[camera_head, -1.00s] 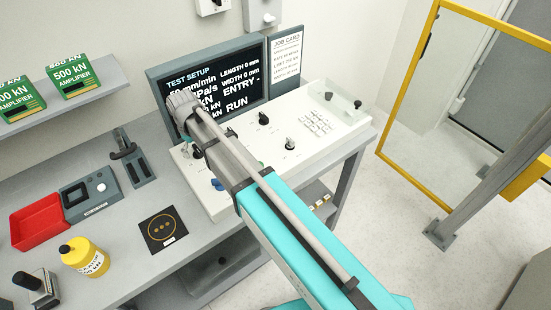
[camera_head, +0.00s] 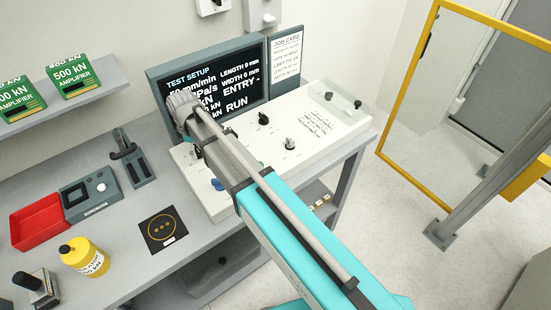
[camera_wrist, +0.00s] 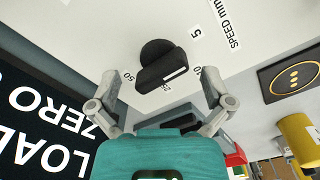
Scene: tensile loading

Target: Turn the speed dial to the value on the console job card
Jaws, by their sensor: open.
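The speed dial (camera_wrist: 162,66) is a black knob with a white line, on the white console panel (camera_head: 335,112). In the wrist view, printed numbers including 5, 20 and 50 and a partly cut-off "SPEED" label (camera_wrist: 223,22) surround it. My gripper (camera_wrist: 158,88) is open, its two fingers apart on either side of the dial's near edge; I see no clear contact. In the head view my arm hides the dial and gripper. The job card (camera_head: 286,55) stands right of the screen; its value lines are too small to read surely.
The console screen (camera_head: 215,85) stands close behind my wrist. Two other black knobs (camera_head: 263,118) (camera_head: 290,143) and a keypad area (camera_head: 318,124) lie right of my arm. A blue control (camera_head: 217,184) is near it. A yellow bottle (camera_head: 84,257) and red tray (camera_head: 37,222) are at left.

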